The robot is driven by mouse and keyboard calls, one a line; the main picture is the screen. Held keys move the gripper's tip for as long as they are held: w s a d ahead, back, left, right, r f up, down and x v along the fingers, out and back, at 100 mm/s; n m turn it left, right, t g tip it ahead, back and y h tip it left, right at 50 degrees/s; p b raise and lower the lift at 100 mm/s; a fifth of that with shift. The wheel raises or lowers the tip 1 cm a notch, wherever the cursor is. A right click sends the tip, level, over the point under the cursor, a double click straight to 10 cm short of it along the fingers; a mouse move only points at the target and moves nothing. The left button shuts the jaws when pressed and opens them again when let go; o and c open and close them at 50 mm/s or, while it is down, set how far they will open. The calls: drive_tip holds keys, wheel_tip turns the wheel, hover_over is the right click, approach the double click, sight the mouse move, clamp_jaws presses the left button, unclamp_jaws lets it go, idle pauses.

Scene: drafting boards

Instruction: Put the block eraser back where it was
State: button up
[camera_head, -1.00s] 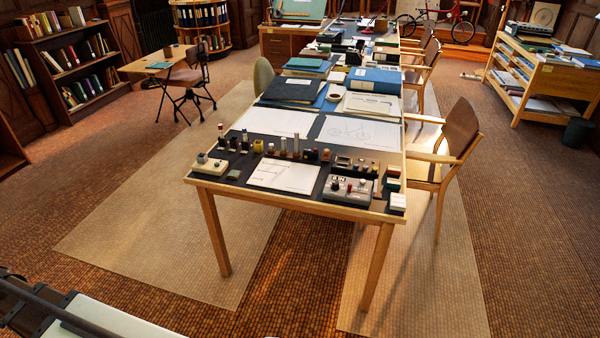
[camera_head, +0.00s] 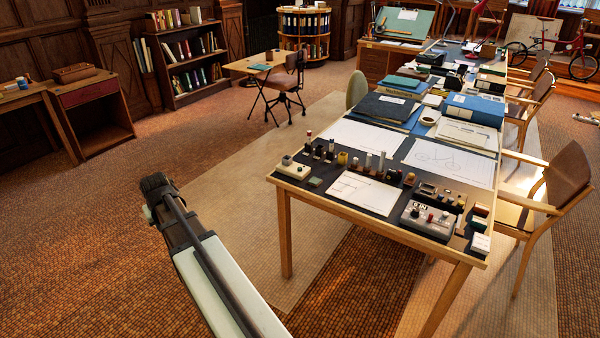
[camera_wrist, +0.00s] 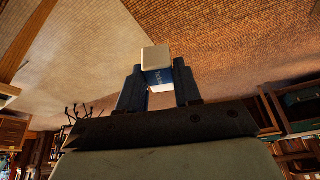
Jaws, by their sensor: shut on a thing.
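The block eraser (camera_wrist: 156,58) is a pale block with a blue sleeve bearing small white lettering. In the wrist view it sits between the two dark fingers of my gripper (camera_wrist: 158,78), which is shut on it. Its pale end sticks out past the fingertips. In the head view my gripper (camera_head: 155,192) is above the floor, left of the long table (camera_head: 285,184) and clear of it. The eraser is hard to make out in that view.
The table's near end holds a row of small blocks and stamps, a paper sheet (camera_head: 362,193), a grey device (camera_head: 428,220) and a small white block (camera_head: 480,243). A small desk (camera_head: 95,92) stands at left, a chair (camera_head: 567,180) at right. Floor between is open.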

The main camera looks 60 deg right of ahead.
drive_tip(key=s+d+m+h, duration=0.15)
drive_tip(key=s+d, duration=0.25)
drive_tip(key=d, duration=0.9)
drive_tip(key=s+d+m, duration=0.3)
drive_tip(key=d, duration=0.9)
wheel_tip(320, 180, up, 2)
drive_tip(key=m+g+h, duration=0.2)
drive_tip(key=m+g, duration=0.2)
drive_tip(key=m, duration=0.4)
hover_over(329, 171)
drive_tip(key=shift+a+r+m, duration=0.1)
drive_tip(key=shift+a+m, duration=0.55)
drive_tip(key=shift+m, duration=0.3)
drive_tip(key=shift+f, duration=4.9)
drive_tip(key=shift+f, duration=0.1)
drive_tip(key=o, duration=0.9)
drive_tip(key=shift+o, duration=0.2)
